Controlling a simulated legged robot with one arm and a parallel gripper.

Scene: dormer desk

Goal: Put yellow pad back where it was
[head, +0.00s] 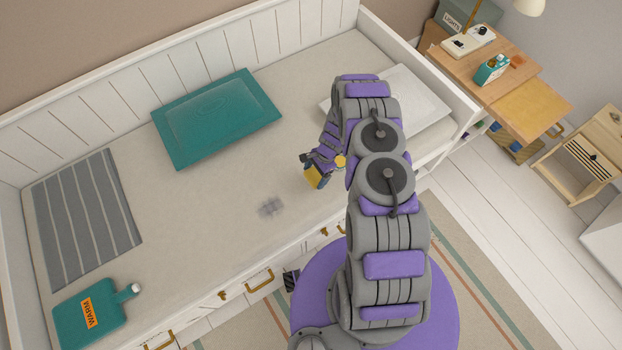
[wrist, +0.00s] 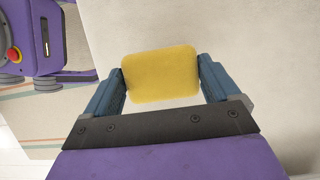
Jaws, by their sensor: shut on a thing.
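The yellow pad (wrist: 163,75) is held between the two fingers of my gripper (wrist: 162,82) in the wrist view. It is a small block with rounded corners. In the head view the yellow pad (head: 315,177) shows at the end of my gripper (head: 312,170), over the front part of the daybed mattress (head: 215,215). Pale mattress shows behind the pad in the wrist view. I cannot tell whether the pad touches the mattress. A grey smudge (head: 271,207) lies on the mattress to the left of the pad.
A teal cushion (head: 215,117), a grey striped blanket (head: 85,215) and a teal hot-water bottle (head: 90,316) lie on the mattress. A white pillow (head: 418,100) is partly behind my arm. A wooden desk (head: 530,108) stands at the right. Mattress around the smudge is clear.

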